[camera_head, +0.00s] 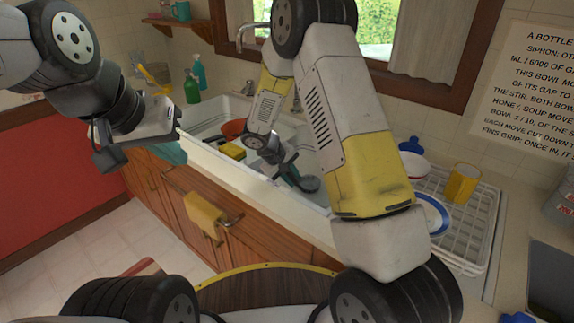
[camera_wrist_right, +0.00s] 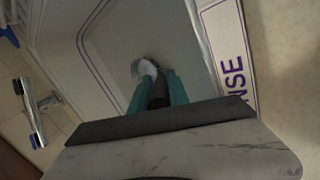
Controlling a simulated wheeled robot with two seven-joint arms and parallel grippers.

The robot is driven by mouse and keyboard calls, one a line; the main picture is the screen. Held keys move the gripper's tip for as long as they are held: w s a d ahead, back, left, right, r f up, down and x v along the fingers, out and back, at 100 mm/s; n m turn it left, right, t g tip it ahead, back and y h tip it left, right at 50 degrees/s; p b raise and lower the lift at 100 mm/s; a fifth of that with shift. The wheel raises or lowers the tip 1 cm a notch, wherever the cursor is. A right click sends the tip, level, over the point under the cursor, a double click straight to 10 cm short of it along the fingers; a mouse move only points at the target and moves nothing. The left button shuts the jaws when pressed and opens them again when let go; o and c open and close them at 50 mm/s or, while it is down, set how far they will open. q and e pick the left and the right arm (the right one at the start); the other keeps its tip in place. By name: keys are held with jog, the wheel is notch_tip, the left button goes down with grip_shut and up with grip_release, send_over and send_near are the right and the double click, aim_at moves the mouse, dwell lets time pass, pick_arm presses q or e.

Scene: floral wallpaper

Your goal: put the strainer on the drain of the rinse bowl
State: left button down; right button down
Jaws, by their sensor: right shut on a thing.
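The rinse bowl (camera_wrist_right: 112,45) is the white basin under my right gripper, beside a label with the letters "NSE". My right gripper (camera_wrist_right: 158,98) has its teal fingers shut on a dark, upright piece, which I take for the strainer's handle (camera_wrist_right: 158,90). A grey round shape (camera_wrist_right: 137,68) shows just past the fingertips; I cannot tell whether it is the strainer's disc or the drain. In the head view, my right gripper (camera_head: 290,174) is down in the basin, next to a dark round shape (camera_head: 309,184). My left gripper (camera_head: 170,150) hangs left of the sink's front edge, its finger gap unclear.
The left basin holds an orange bowl (camera_head: 233,128) and a yellow sponge (camera_head: 232,150). A faucet (camera_head: 250,38) stands behind the sink. A dish rack (camera_head: 462,235) with a yellow mug (camera_head: 463,183) is on the right. Green bottles (camera_head: 193,90) stand back left.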

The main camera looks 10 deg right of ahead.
jog(key=c, duration=1.3)
grip_release()
jog(key=shift+f, duration=0.1)
jog(key=shift+o, duration=0.2)
jog(key=v, duration=1.1)
jog(key=s+d+r+m+y, duration=0.2)
jog(key=s+d+r, duration=0.25)
jog(key=r, duration=0.25)
jog(key=s+d+r+m+y, duration=0.1)
jog(key=s+d+r, duration=0.2)
jog(key=s+r, duration=0.35)
jog(key=s+d+r+m+t+y, duration=0.1)
jog(key=s+r, duration=0.6)
jog(key=s, duration=0.7)
jog(key=shift+s+d+m+t+y, duration=0.25)
jog(key=shift+m+t+y, duration=0.7)
jog(key=shift+y, duration=0.65)
jog(key=shift+r, duration=0.1)
